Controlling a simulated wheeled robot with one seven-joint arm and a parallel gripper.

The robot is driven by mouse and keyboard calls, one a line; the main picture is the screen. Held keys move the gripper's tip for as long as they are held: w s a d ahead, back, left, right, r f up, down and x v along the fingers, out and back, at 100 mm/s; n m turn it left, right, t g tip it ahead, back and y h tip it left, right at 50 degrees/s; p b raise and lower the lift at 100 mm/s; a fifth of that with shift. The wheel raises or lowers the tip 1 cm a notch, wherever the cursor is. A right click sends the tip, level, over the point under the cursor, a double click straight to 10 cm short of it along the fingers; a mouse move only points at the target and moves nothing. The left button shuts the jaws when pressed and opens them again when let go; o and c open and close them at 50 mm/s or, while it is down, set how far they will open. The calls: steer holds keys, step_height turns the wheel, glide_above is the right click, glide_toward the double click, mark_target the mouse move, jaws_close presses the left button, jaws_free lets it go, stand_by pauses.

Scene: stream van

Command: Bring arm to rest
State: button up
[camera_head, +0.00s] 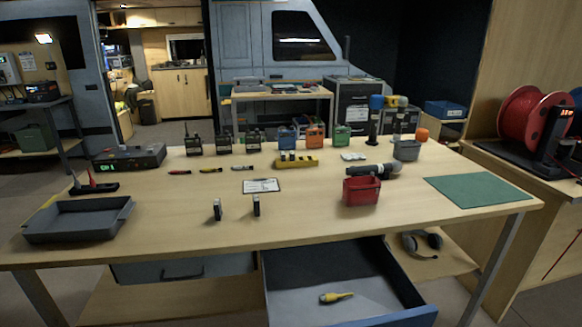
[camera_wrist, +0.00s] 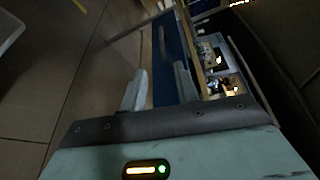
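My gripper (camera_wrist: 160,80) shows only in the wrist view. Its two pale fingers stand apart with a gap between them, and I see nothing held in the gap. It points past a long dark blue edge and a wooden edge, with brown floor to the left. My arm and gripper are not in the head view. In the head view, the table's drawer (camera_head: 397,283) is pulled open, and a yellow-handled screwdriver (camera_head: 336,297) lies inside it.
The wooden table (camera_head: 310,215) holds a grey tray (camera_head: 75,233), a red bin (camera_head: 361,196), a green mat (camera_head: 480,190), radios and coloured batteries. A headset (camera_head: 420,243) lies on the lower shelf. A red cable reel (camera_head: 525,105) stands at right. The table's front middle is mostly clear.

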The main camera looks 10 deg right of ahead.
steer(key=w+a+r+n+g+h+p, duration=0.3)
steer(key=a+r+n+g+h, duration=0.7)
steer(key=r, duration=0.4)
steer(key=s+a+r+n+t+h+p, duration=0.2)
steer(key=s+a+r+n+t+h, duration=0.1)
steer(key=a+r, duration=1)
steer(key=s+t+h, duration=0.1)
steer(key=s+h, duration=0.1)
steer(key=s, duration=0.1)
steer(key=shift+s+r+n, duration=0.2)
steer(key=shift+n, duration=0.2)
